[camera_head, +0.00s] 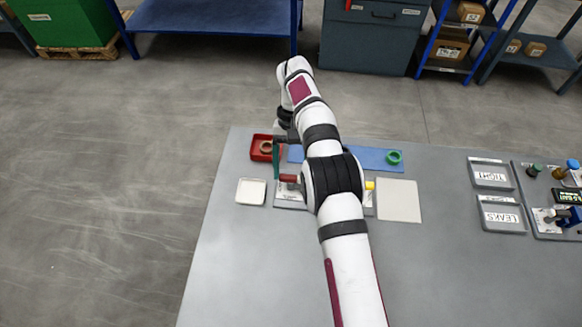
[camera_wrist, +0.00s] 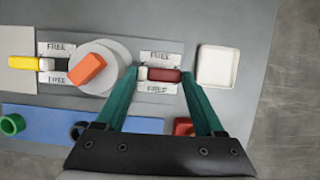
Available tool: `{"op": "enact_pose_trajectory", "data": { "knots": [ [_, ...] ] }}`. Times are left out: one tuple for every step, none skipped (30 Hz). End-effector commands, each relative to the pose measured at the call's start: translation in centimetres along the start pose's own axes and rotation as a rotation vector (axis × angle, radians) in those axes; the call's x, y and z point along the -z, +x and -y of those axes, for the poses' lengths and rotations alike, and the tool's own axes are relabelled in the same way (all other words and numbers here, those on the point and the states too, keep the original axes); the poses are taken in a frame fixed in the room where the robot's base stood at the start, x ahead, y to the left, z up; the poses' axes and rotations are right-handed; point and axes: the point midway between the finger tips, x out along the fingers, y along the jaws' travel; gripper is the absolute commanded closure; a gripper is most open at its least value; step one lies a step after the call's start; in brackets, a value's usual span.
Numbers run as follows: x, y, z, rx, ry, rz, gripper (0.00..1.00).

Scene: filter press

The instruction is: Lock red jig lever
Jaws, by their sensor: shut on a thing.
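The red jig lever (camera_wrist: 165,75) lies between the green fingers of my gripper (camera_wrist: 160,74) in the wrist view. A fingertip is at each end of the lever, and the gripper is shut on it. Small labels stand above and below the lever; the upper one looks like FREE, the lower is hard to read. In the head view the red lever (camera_head: 289,178) shows beside the green finger of my gripper (camera_head: 277,160). My arm hides much of the jig there.
An orange block on a round grey-white part (camera_wrist: 118,60) sits close beside one finger. A yellow lever (camera_wrist: 24,63) is farther left. A white square dish (camera_wrist: 217,66) and a red tray (camera_head: 260,147) are near. A blue mat (camera_head: 375,158) holds a green ring (camera_head: 394,157).

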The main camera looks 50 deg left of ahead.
Motion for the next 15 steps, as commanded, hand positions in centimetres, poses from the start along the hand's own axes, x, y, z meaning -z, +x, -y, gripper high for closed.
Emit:
{"op": "enact_pose_trajectory", "data": {
  "knots": [
    [-0.05, 0.03, 0.03, 0.0, -0.001, 0.002, 0.28],
    [-0.05, 0.03, 0.03, 0.0, -0.001, 0.002, 0.23],
    [-0.04, 0.03, 0.02, 0.0, -0.001, 0.002, 0.16],
    [-0.04, 0.03, 0.02, 0.0, -0.001, 0.002, 0.1],
    [-0.04, 0.03, 0.02, 0.0, -0.001, 0.002, 0.05],
    [-0.03, 0.03, 0.02, 0.0, -0.001, 0.001, 0.0],
    [-0.03, 0.02, 0.01, 0.0, -0.001, 0.001, 0.0],
    [-0.03, 0.02, 0.01, 0.0, 0.0, 0.001, 0.0],
    [-0.02, 0.02, 0.01, 0.0, 0.0, 0.001, 0.0],
    [-0.02, 0.02, 0.01, 0.0, 0.0, 0.001, 0.0],
    [-0.02, 0.02, 0.01, 0.0, 0.0, 0.001, 0.0],
    [-0.03, -0.01, 0.01, 0.0, 0.0, 0.001, 0.0],
    [-0.05, -0.08, 0.01, 0.0, 0.0, 0.0, 0.0],
    [-0.09, -0.23, 0.01, 0.0, 0.0, 0.0, 0.0],
    [-0.22, -0.55, 0.01, 0.001, 0.0, 0.0, 0.0]
  ]
}}
